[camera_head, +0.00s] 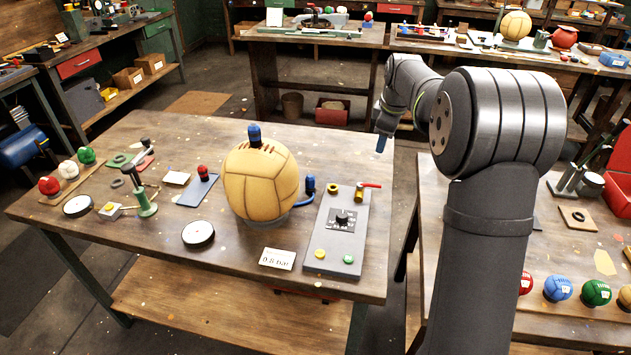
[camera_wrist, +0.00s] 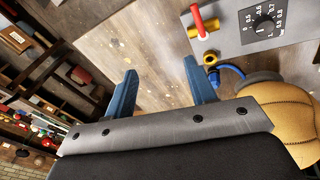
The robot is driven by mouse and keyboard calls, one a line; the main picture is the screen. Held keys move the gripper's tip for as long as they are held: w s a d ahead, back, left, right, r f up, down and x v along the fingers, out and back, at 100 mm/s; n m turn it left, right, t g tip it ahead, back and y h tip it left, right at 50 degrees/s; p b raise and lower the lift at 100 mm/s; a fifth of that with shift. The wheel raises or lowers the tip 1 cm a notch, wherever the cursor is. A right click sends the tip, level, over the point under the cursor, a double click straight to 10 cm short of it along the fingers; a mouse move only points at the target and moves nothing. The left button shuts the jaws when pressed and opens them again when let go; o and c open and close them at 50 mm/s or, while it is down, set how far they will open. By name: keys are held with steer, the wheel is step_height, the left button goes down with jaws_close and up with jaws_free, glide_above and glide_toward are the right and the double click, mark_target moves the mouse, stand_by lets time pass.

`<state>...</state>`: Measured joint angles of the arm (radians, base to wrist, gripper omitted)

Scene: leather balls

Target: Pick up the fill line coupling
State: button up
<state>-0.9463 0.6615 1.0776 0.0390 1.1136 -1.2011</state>
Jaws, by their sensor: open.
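A blue upright fitting (camera_head: 310,184) stands on the bench between the tan leather ball (camera_head: 260,183) and the grey gauge panel (camera_head: 338,235). A blue hose (camera_head: 300,200) curves beside it, so it looks like the fill line coupling. The hose also shows in the wrist view (camera_wrist: 232,69), near the ball. A similar blue and black piece (camera_head: 254,134) sits on top of the ball. My gripper (camera_head: 381,145) is above the bench's right rear edge, to the right of the fitting and apart from it. In the wrist view its blue fingers (camera_wrist: 161,82) are open with nothing between them.
The panel has a red-handled valve (camera_head: 368,186), a dial and two buttons. A white card (camera_head: 277,259) and a round gauge (camera_head: 198,234) lie in front of the ball. Small tools and balls fill the bench's left side. Bare wood lies behind the ball.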

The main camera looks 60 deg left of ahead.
steer(key=s+a+n+g+h, duration=0.1)
steer(key=s+a+n, duration=0.3)
steer(key=s+a, duration=0.35)
steer(key=n+h, duration=0.2)
steer(key=n, duration=0.3)
glide_above(313, 179)
steer(key=a, duration=0.2)
steer(key=shift+g, duration=0.3)
steer(key=f, duration=1.1)
steer(key=shift+d+f, duration=0.2)
steer(key=shift+w+d+f, duration=0.15)
steer(key=shift+f, duration=1.2)
steer(key=shift+w+d+f, duration=0.1)
steer(key=shift+d+f, duration=0.05)
steer(key=shift+f, duration=1.2)
steer(key=c, duration=1)
